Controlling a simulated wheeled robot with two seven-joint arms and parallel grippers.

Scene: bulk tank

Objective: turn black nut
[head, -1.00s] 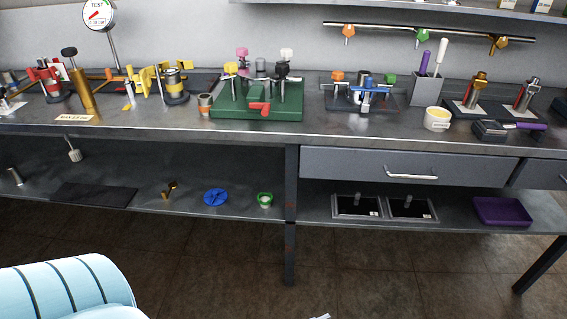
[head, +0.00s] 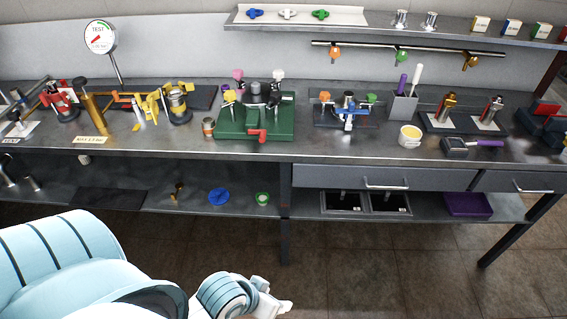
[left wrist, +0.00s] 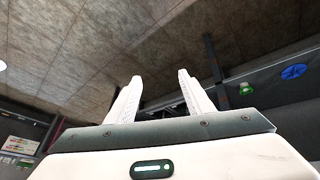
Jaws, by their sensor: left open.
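A black nut (head: 273,98) tops a post at the right of a green fixture (head: 228,128) on the workbench. A pink nut (head: 238,74), a white nut (head: 278,74) and a yellow nut (head: 229,96) top other posts there, and a red handle (head: 257,136) is at its front. My left gripper (head: 284,305) is low at the bottom of the head view, in front of the bench and well away from the nut. In the left wrist view its two white fingers (left wrist: 158,92) are apart with nothing between them. My right gripper is out of view.
The workbench (head: 190,146) has a front edge and a lower shelf (head: 235,210) holding a blue wheel (head: 218,196) and a green ring (head: 262,198). A gold post (head: 93,112) stands at the left. Floor before the bench is clear.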

